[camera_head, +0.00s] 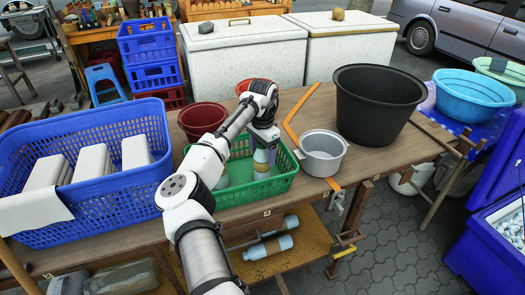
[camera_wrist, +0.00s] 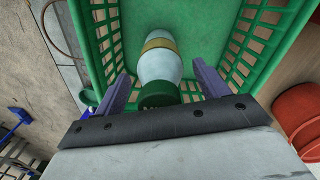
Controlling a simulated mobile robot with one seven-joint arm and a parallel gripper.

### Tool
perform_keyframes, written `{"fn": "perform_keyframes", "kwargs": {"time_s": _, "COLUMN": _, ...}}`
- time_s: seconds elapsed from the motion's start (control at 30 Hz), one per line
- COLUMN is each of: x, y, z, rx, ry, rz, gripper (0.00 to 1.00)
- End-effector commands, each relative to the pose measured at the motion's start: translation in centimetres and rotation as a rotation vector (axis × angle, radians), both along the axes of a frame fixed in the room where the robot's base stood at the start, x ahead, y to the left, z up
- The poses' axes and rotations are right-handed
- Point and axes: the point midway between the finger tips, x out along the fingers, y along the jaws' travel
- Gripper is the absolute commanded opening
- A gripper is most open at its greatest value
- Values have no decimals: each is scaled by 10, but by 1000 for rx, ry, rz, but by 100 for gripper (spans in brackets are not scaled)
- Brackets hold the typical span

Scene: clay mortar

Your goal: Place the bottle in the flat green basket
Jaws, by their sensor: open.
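The flat green basket (camera_head: 230,197) sits on the wooden table, left of the grey pot. It also fills much of the wrist view (camera_wrist: 270,40). The bottle (camera_head: 262,158), pale blue with a gold band and a green cap, is within the basket's walls, roughly upright, below my gripper. In the wrist view the bottle (camera_wrist: 160,65) has its cap towards me. My gripper (camera_wrist: 160,82) is open, with one finger on each side of the bottle and gaps visible. Whether its base rests on the basket floor is hard to tell.
A blue basket (camera_head: 100,185) with white blocks stands at the left. A dark red bucket (camera_head: 202,120) is behind the basket, a grey pot (camera_head: 321,153) right beside it, and a large black tub (camera_head: 377,105) farther right.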

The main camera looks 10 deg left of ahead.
Motion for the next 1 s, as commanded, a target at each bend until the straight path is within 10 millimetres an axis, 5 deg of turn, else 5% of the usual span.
{"fn": "perform_keyframes", "kwargs": {"time_s": 0.23, "x": 1, "y": 0, "z": 19, "rx": 0, "ry": -4, "rz": 0, "gripper": 73}}
{"fn": "perform_keyframes", "kwargs": {"time_s": 0.7, "x": 1, "y": 0, "z": 110, "rx": 0, "ry": -1, "rz": 1, "gripper": 73}}
{"fn": "perform_keyframes", "kwargs": {"time_s": 1.0, "x": 0, "y": 0, "z": 122, "rx": 0, "ry": 0, "rz": 0, "gripper": 73}}
